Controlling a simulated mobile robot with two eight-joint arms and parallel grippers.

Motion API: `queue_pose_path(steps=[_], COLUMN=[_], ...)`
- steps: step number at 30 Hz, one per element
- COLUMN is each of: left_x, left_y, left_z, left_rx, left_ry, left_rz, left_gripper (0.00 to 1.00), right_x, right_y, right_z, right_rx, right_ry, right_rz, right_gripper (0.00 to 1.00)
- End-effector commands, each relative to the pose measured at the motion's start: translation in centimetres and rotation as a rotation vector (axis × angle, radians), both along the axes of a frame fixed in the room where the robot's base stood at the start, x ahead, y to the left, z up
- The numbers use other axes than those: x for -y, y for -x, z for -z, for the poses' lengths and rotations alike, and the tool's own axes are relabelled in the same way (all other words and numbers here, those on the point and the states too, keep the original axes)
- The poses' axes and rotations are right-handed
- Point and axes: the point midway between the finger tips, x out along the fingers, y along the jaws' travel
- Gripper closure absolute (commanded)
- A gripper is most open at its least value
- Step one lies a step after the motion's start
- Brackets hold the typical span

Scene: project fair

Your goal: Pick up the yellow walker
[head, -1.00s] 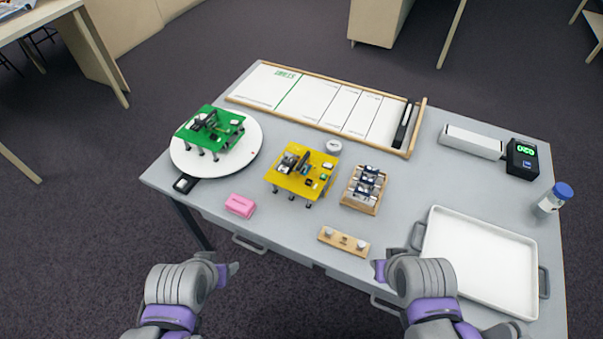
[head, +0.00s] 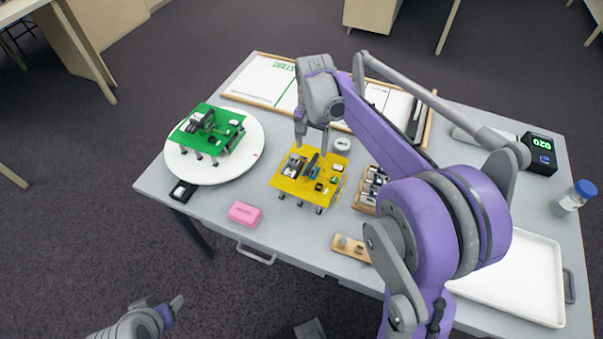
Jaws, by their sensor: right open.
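The yellow walker (head: 291,185) stands on short dark legs in the middle of the grey table, with small electronic parts on its flat yellow top. My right gripper (head: 312,146) is open and points down over the walker's far edge, with its fingers apart. I cannot tell whether the fingertips touch the walker. My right arm reaches across the right half of the table. My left gripper (head: 172,310) is low at the left, in front of the table and away from the walker; its jaws are too unclear to judge.
A green walker (head: 226,118) stands on a white round turntable (head: 185,170) at the left. A pink block (head: 244,213), a wooden strip (head: 348,247) and a wooden rack (head: 361,203) lie near the yellow walker. A white tray (head: 520,285), a bottle (head: 573,198) and a display box (head: 538,153) are right.

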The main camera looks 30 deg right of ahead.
Motion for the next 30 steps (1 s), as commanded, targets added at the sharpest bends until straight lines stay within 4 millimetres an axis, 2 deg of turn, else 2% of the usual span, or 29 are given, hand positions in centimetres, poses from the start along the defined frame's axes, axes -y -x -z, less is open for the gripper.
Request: queue_pose_path(steps=[6, 13, 21, 30], left_x=[0.0, 0.0, 0.0, 0.0], left_y=[0.1, 0.1, 0.1, 0.1], left_z=[0.3, 0.4, 0.4, 0.4], left_rx=[-0.001, -0.001, -0.002, -0.002], left_ry=[0.000, 0.000, 0.000, 0.000], left_rz=[0.000, 0.000, 0.000, 0.000], left_gripper=[0.38, 0.38, 0.38, 0.38], right_x=[0.0, 0.0, 0.0, 0.0], right_y=[0.0, -0.1, -0.2, -0.1], right_z=[3.5, 5.3, 9.1, 9.6], right_rx=[0.000, 0.001, 0.001, 0.001], right_ry=[0.000, 0.000, 0.000, 0.000], right_rz=[-0.002, -0.003, -0.004, -0.004], right_gripper=[0.25, 0.25, 0.25, 0.25])
